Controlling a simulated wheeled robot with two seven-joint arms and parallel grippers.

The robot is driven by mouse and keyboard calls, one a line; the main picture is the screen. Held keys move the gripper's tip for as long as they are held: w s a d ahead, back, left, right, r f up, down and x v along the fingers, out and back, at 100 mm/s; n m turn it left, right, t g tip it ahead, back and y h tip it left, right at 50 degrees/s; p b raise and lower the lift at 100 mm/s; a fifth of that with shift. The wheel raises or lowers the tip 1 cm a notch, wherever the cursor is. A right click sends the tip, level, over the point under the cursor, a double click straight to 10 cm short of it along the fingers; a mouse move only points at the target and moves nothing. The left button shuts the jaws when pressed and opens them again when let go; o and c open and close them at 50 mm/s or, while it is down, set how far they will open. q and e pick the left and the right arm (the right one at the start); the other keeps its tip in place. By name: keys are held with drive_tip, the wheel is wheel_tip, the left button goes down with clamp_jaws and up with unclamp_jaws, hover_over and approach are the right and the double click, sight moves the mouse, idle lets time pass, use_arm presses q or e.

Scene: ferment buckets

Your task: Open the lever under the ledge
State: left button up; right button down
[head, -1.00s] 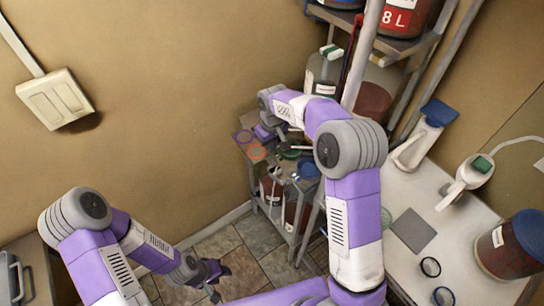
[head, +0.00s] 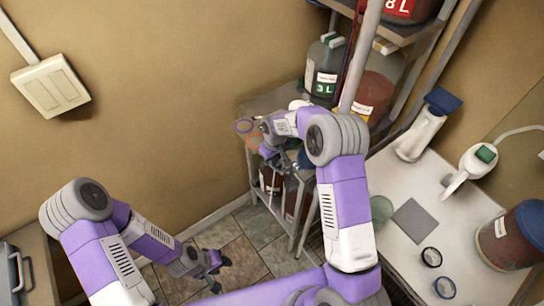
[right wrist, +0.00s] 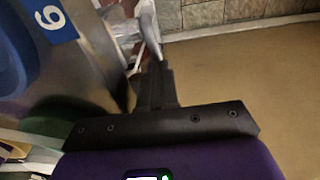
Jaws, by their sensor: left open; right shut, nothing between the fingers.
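My right gripper (head: 283,163) points down at the front of the small grey shelf (head: 283,100) in the corner; it is shut and empty. In the right wrist view its dark fingers (right wrist: 156,85) are closed together, beside a bucket or shelf wall with a blue label "6" (right wrist: 52,16). A pale, blurred tap-like part (right wrist: 127,28) is close to the fingertips; I cannot tell whether they touch, or which part is the lever. In the head view my arm hides that spot. My left gripper (head: 217,272) is open and empty, low over the tiled floor.
A glass jar marked "3 L" (head: 323,75) stands at the back by a metal post (head: 362,55). A white counter (head: 450,225) at right holds a dark-lidded bucket (head: 508,240), rings and a grey mat (head: 414,220). Tiled floor (head: 235,262) between the arms is clear.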

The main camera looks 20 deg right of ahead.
drive_tip(key=shift+w+f+b, duration=0.1)
drive_tip(key=shift+f+b, duration=0.25)
drive_tip(key=shift+b, duration=0.05)
drive_tip(key=shift+w+a, duration=0.1)
drive_tip(key=shift+r, duration=0.2)
drive_tip(key=shift+r+p, duration=0.6)
drive_tip(key=shift+r, duration=0.2)
